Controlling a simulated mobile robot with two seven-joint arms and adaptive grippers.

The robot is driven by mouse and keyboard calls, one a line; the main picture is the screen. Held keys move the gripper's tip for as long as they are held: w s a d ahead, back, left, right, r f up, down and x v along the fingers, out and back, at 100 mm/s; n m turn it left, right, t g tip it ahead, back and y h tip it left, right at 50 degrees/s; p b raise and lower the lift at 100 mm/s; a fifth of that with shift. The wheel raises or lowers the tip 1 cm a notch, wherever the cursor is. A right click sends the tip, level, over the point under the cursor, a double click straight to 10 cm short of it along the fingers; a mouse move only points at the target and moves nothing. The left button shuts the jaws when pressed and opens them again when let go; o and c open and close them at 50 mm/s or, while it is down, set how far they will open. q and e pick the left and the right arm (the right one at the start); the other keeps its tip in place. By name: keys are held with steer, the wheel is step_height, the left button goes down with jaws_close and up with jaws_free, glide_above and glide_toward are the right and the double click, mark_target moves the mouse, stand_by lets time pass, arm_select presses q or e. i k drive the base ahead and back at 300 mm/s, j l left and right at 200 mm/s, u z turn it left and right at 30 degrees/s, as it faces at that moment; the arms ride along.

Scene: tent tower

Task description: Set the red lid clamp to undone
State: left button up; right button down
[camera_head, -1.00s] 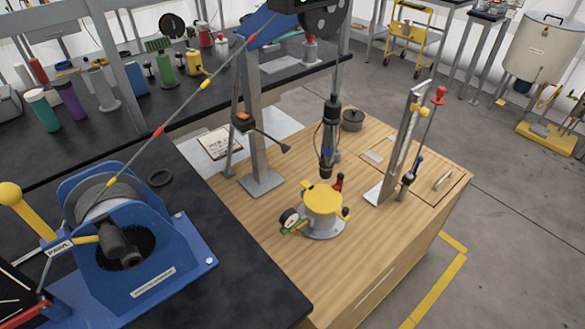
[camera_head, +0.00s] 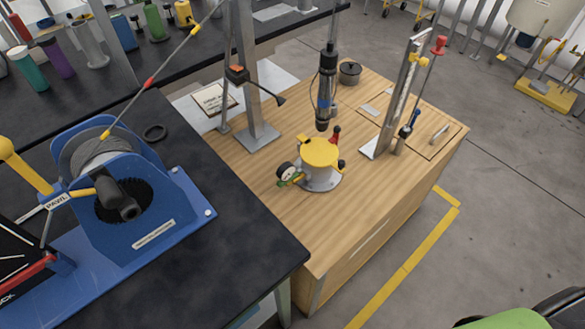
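A small vessel with a yellow lid (camera_head: 319,153) stands on the wooden bench top, on a grey round base. A small red handle (camera_head: 336,133), which looks like the red lid clamp, stands up at the lid's back right edge. I cannot tell from this distance whether it is clamped or undone. A black knob (camera_head: 342,163) sits at the vessel's right side, and a round gauge (camera_head: 287,170) with a green part is at its left. Neither gripper shows in the head view.
A dark cylindrical tool (camera_head: 326,85) hangs just above the lid. A grey post (camera_head: 250,80) stands behind left, and a tilted stand (camera_head: 392,105) with a red knob (camera_head: 438,46) stands to the right. A blue winch (camera_head: 125,200) fills the black bench at left. The wooden top's front is clear.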

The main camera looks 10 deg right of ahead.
mark_target(338, 129)
steer(key=l+u, duration=0.45)
steer(key=k+l+u, duration=0.1)
steer(key=l+u, duration=0.3)
steer(key=l, duration=0.15)
